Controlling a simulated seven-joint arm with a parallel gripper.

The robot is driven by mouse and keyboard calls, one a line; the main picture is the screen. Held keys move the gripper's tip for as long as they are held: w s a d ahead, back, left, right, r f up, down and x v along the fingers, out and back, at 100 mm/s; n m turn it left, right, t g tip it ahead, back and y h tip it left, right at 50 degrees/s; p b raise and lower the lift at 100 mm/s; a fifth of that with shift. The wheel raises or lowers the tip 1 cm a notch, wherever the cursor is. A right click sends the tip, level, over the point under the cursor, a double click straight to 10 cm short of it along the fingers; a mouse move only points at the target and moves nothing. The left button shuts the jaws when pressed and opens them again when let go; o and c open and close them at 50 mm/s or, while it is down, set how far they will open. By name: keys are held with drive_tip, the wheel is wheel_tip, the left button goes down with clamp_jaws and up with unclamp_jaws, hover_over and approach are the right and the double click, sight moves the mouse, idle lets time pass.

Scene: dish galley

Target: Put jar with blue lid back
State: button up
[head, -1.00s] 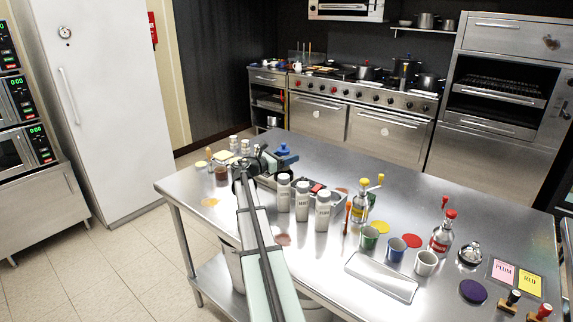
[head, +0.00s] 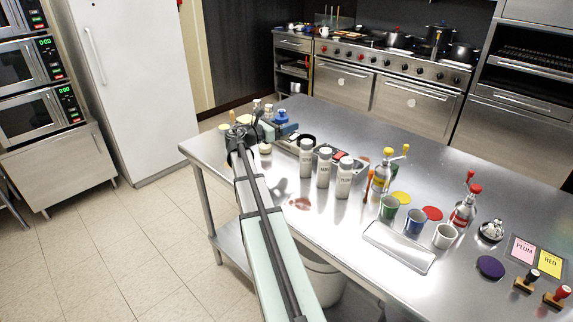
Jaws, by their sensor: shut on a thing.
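My gripper (head: 238,133) is at the far left end of the steel table (head: 390,155), at the end of my long pale arm. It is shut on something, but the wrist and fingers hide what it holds. I cannot make out a jar with a blue lid for certain. A blue-topped object (head: 281,120) stands to the right of my gripper, apart from it; its shape is too small to read. A yellow-lidded container (head: 223,128) shows just left of my gripper.
A yellow-capped bottle (head: 382,172), cups (head: 415,222) and a red-capped bottle (head: 465,208) stand farther right. Small bottles (head: 257,106) stand behind my gripper. Bare steel lies at the table's back.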

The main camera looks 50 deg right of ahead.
drive_tip(key=s, duration=0.1)
drive_tip(key=s+a+m+g, duration=0.1)
drive_tip(key=shift+s, duration=0.3)
drive_tip(key=shift+s+f, duration=0.15)
drive_tip(key=shift+f, duration=4.8)
drive_tip(key=shift+f, duration=0.15)
drive_tip(key=o, duration=1.4)
drive_tip(key=shift+a, duration=0.3)
drive_tip(key=v, duration=1.1)
drive_tip(key=shift+w+a+r, duration=0.2)
drive_tip(key=shift+w+r, duration=0.1)
